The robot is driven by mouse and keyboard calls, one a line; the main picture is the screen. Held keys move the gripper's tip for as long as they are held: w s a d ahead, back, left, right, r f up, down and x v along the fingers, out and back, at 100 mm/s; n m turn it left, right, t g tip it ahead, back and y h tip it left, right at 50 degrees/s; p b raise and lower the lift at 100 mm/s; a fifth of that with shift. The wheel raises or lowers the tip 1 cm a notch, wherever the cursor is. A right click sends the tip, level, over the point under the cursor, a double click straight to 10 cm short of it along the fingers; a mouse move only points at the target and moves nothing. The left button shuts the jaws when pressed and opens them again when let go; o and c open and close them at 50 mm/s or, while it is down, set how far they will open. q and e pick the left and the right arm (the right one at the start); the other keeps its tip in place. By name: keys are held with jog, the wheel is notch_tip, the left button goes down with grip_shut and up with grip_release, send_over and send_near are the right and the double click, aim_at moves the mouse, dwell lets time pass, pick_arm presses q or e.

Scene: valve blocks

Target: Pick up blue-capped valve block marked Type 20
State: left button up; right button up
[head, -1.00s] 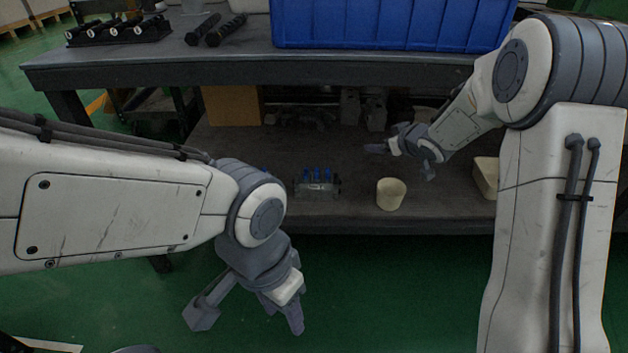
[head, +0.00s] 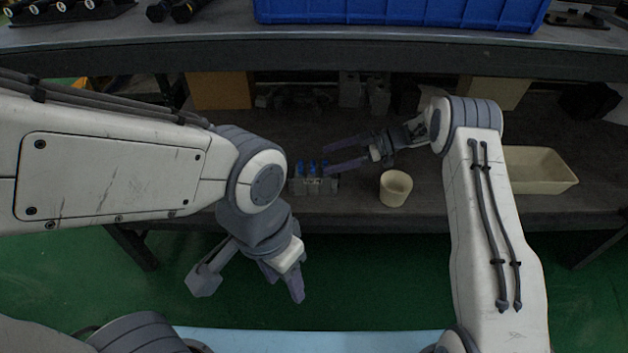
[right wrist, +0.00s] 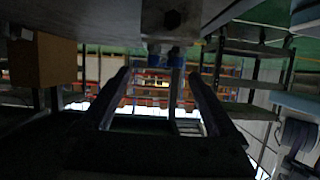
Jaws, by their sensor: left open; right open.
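A grey valve block (head: 314,186) with several blue caps stands on the lower shelf, left of the cream cup. Its marking is too small to read. My right gripper (head: 327,160) is open, its fingers pointing left, with tips beside and slightly above the blue caps; nothing is between them. In the right wrist view a grey block (right wrist: 170,22) with blue caps shows upside down at the top, just beyond the open fingertips (right wrist: 158,76). My left gripper (head: 248,286) is open and empty over the green floor in front of the shelf.
A cream cup (head: 396,188) stands right of the block, below my right wrist. A cream tray (head: 540,171) lies further right. A cardboard box (head: 220,90) and dark parts are at the back. The upper tabletop (head: 200,40) with a blue crate (head: 400,12) overhangs the shelf.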

aim_at(315, 164)
jog(key=shift+x, duration=0.8)
jog(key=b+x, duration=0.4)
jog(key=shift+s+f, duration=0.3)
jog(key=shift+f, duration=0.05)
jog(key=shift+a, duration=0.2)
jog(key=shift+r, duration=0.1)
grip_shut()
jog(key=shift+r, duration=0.15)
